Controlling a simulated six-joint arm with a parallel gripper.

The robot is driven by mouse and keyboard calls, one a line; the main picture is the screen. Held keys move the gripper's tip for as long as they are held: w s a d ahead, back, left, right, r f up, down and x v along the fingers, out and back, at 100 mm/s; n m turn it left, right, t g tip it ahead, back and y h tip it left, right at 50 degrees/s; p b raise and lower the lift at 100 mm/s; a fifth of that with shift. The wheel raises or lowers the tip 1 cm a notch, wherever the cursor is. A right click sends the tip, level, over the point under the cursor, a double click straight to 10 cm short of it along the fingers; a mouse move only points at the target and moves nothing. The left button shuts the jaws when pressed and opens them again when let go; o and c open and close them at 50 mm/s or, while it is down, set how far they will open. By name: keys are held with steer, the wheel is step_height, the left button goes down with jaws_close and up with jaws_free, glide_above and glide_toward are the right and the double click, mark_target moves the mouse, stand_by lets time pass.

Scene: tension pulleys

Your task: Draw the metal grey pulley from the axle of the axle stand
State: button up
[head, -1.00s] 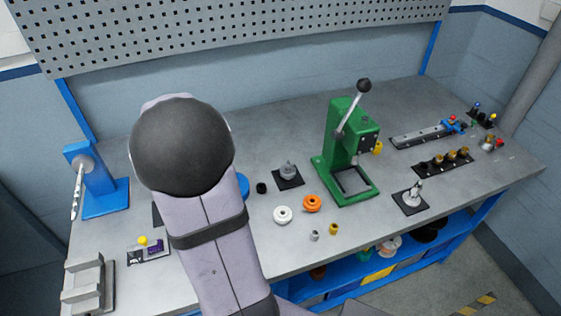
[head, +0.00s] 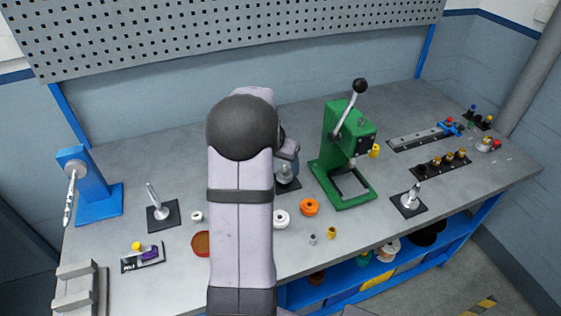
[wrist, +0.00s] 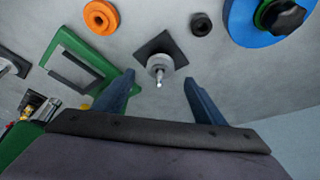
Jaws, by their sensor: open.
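The metal grey pulley (wrist: 158,63) sits on the upright axle of the axle stand (wrist: 150,44), which has a dark square base plate. In the wrist view the axle's bright tip points toward my gripper (wrist: 158,78). My gripper is open and empty, with one finger to each side of the axle in that view; the remaining distance is hard to judge. In the head view my gripper is over the stand, and the pulley (head: 285,173) is partly hidden behind my arm and gripper.
The green press (head: 345,155) stands close to the right of the stand. An orange pulley (head: 309,207) and a white pulley (head: 281,219) lie in front. The wrist view shows a black ring (wrist: 201,24) and a blue disc (wrist: 243,25). A bare axle stand (head: 162,213) is at left.

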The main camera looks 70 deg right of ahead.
mark_target(284, 171)
steer(key=shift+p+x, duration=0.9)
steer(key=shift+x, duration=2.1)
steer(key=shift+r, duration=0.1)
steer(key=c, duration=1.2)
